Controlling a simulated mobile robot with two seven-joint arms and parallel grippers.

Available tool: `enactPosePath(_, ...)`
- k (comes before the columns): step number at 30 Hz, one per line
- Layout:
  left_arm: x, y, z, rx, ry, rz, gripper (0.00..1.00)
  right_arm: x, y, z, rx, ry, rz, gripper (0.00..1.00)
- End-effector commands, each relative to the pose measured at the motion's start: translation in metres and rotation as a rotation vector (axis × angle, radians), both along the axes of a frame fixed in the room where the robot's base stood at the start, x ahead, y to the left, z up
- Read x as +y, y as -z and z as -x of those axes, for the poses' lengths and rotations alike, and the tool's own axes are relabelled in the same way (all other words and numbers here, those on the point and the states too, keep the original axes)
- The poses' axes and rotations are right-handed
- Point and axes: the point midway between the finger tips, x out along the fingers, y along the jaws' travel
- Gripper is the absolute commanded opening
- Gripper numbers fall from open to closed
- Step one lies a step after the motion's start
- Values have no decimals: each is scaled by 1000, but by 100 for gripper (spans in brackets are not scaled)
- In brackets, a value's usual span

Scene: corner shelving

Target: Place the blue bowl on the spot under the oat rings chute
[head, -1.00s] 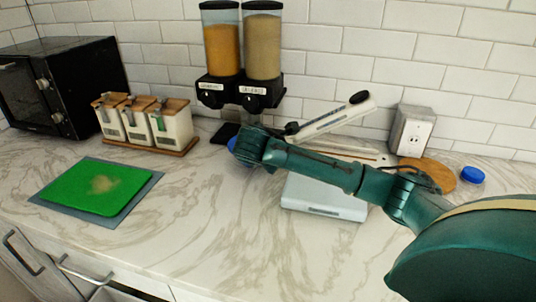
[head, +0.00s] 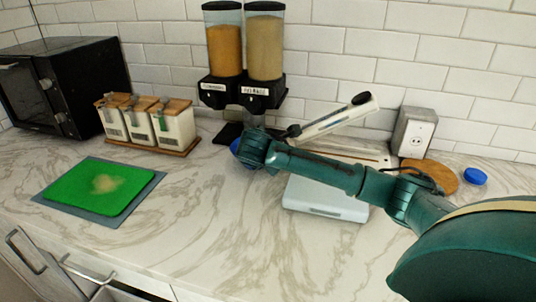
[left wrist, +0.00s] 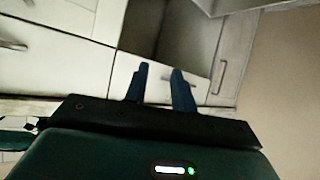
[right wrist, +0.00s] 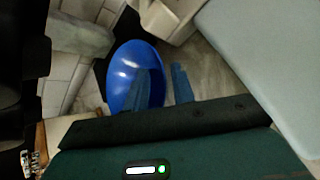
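The blue bowl (head: 236,146) is mostly hidden behind my right gripper in the head view, near the dark pad (head: 227,134) under the dispenser (head: 243,90). In the right wrist view the bowl (right wrist: 122,72) lies at the fingers. My right gripper (right wrist: 162,68) has its fingers apart: one overlaps the bowl, the other is just past its right rim. Contact cannot be told. The dispenser has an orange-filled and a beige-filled container; its labels are too small to read. My left gripper (left wrist: 160,68) is open and empty, facing cabinet fronts.
A pale flat box (head: 325,198) lies below my right arm. Lidded canisters (head: 150,122) stand left of the dispenser. A green board (head: 100,187) lies front left, a black microwave (head: 70,85) behind it. A blue lid (head: 475,177) is at right. The middle counter front is clear.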

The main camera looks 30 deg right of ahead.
Motion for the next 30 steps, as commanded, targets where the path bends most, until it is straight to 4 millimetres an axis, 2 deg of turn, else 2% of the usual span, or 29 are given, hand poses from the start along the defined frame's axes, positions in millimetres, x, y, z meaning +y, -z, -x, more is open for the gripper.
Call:
enactPosePath(18,1,-3,0,3,-6,-1,26,62,-67,59,-2,-2,-2,25)
enactPosePath(30,2,-2,-1,6,-9,1,26,67,-74,66,-1,1,-1,25)
